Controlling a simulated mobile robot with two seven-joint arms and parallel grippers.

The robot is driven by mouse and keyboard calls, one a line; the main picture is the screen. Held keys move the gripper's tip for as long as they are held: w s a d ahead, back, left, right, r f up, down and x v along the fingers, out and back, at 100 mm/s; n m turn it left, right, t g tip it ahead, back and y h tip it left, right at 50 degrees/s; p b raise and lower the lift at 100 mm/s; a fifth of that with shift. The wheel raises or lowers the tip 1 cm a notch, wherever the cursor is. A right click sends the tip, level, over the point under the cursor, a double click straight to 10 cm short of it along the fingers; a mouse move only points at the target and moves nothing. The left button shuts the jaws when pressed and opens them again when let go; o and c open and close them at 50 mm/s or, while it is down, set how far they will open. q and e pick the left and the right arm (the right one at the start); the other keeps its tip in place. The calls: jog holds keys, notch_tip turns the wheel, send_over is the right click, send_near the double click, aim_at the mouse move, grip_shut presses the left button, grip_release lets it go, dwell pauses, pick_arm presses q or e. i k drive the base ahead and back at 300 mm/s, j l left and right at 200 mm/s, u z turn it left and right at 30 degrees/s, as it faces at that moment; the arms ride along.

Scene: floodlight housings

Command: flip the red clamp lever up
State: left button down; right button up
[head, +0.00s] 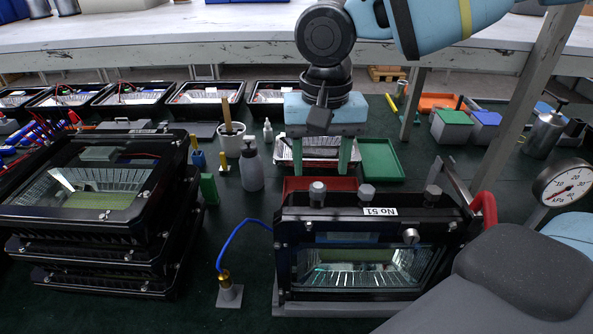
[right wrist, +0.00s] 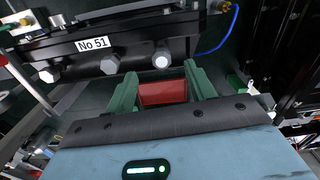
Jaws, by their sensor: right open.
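The red clamp lever (head: 487,212) appears to be the curved red handle at the right end of the black housing marked No 51 (head: 330,222). Its lower part is hidden by a grey shape in front. My right gripper (head: 320,172) points down behind the housing's left part, well left of the lever. Its green fingers are apart with nothing held. In the right wrist view the open fingers (right wrist: 162,90) frame a red box-like part (right wrist: 163,93) beyond them, beside the housing's knobbed edge (right wrist: 110,63). My left gripper is not seen.
Stacked housings (head: 90,205) stand at left. A bottle (head: 251,168), a green tray (head: 380,160) and a reflector tray (head: 308,147) lie around the gripper. A dial gauge (head: 566,185) stands right of the lever. A blue cable (head: 237,238) curves at the housing's left.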

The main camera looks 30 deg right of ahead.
aim_at(472, 206)
jog(key=k+j, duration=1.2)
jog(key=k, duration=0.1)
